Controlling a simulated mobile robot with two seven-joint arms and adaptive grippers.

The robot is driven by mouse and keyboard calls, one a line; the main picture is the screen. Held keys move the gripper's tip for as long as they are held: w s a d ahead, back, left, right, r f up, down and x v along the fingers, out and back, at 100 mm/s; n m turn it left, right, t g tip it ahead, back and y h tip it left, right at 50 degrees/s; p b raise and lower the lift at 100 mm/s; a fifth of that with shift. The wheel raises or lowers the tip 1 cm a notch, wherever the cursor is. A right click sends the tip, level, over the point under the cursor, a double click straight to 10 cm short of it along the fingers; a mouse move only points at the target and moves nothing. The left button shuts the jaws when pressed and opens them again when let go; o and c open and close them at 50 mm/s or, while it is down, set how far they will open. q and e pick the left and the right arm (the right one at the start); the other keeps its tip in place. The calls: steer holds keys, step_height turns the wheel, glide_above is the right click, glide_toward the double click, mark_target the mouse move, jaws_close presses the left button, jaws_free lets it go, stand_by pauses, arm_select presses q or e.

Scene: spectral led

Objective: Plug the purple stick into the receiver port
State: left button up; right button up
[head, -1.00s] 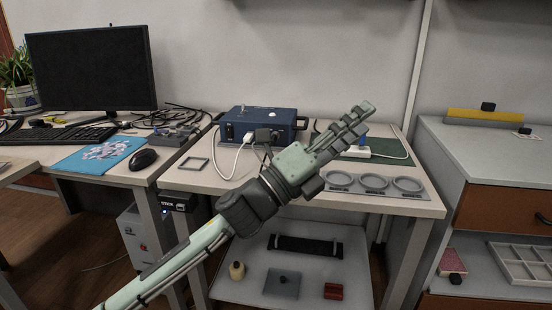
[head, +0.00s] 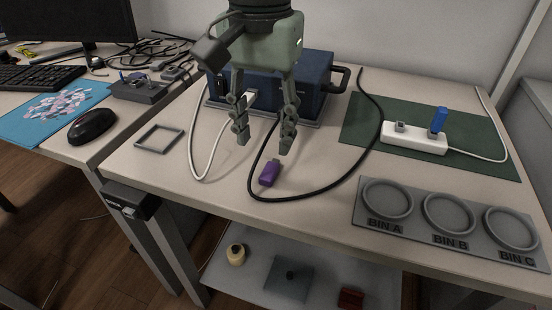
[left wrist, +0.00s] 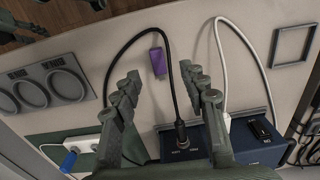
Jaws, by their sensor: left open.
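The purple stick (head: 269,173) lies on the pale tabletop in front of the blue box, close to the black cable. In the left wrist view the stick (left wrist: 158,62) shows beyond my fingertips, between them. My left gripper (head: 265,146) points down in front of the blue box, open and empty, its fingers apart just behind and above the stick. It also shows in the left wrist view (left wrist: 161,74). The blue box (head: 312,92) has cables plugged into it and is partly hidden by my arm. I cannot tell which opening is the receiver port.
A white power strip (head: 414,140) with a blue stick (head: 439,120) lies on a green mat (head: 360,128). A ring tray (head: 410,225) is at front right. A square frame (head: 159,138) and a white cable (head: 196,165) lie left. The table's front middle is clear.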

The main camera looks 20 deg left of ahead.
mark_target(268, 172)
arm_select(q)
steer(key=f, duration=0.6)
steer(key=shift+w+d+f, duration=0.15)
steer(key=shift+d+f, duration=0.05)
steer(key=shift+f, duration=0.2)
steer(key=c, duration=0.9)
